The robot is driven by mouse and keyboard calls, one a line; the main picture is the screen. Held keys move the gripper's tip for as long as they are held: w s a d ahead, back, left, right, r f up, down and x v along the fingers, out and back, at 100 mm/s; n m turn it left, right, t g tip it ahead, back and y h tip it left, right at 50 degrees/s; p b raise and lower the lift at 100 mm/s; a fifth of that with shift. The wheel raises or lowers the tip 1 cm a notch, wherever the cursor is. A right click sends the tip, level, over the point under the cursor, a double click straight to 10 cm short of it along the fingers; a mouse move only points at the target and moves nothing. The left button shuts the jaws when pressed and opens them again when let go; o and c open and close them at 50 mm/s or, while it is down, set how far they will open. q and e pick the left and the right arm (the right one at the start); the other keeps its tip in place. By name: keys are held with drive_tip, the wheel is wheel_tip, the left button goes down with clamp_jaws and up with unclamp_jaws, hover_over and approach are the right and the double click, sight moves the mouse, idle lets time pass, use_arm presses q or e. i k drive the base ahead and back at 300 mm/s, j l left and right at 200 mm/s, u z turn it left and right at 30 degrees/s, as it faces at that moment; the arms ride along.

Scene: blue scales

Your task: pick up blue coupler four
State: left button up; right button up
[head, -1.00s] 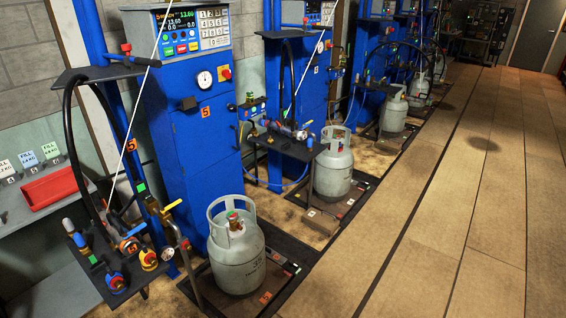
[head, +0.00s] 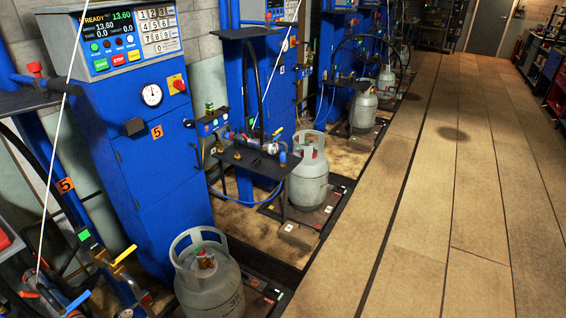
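Neither of my grippers is in view. At the second blue scale cabinet, a small black shelf (head: 258,167) carries several hose fittings. A fitting with a blue part (head: 283,157) shows at the shelf's right end, above and left of a grey gas cylinder (head: 309,180). I cannot read a number there, so I cannot tell whether it is blue coupler four. Nearer, at the cabinet marked 5 (head: 157,131), more fittings with a blue handle (head: 76,302) sit at the lower left, partly cut off by the picture's bottom edge.
A grey cylinder (head: 208,279) stands before the nearest cabinet, cut off at the bottom. Further cylinders (head: 364,110) stand along the row. Black hoses and thin white rods hang by the cabinets. The wooden floor (head: 440,215) to the right is clear. Red shelving (head: 557,95) lines the far right.

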sight(283, 162)
drive_tip(key=i+u, duration=0.15)
drive_tip(key=u, duration=0.65)
drive_tip(key=i+l+u, duration=0.2)
drive_tip(key=l, duration=0.15)
drive_tip(key=i+l+u, duration=0.2)
drive_tip(key=l, duration=0.15)
drive_tip(key=i+l+u, duration=0.25)
drive_tip(key=l, duration=0.15)
drive_tip(key=l+u, duration=0.2)
drive_tip(key=l, duration=0.15)
drive_tip(key=i+l+u, duration=0.2)
drive_tip(key=l, duration=0.25)
drive_tip(key=k, duration=0.1)
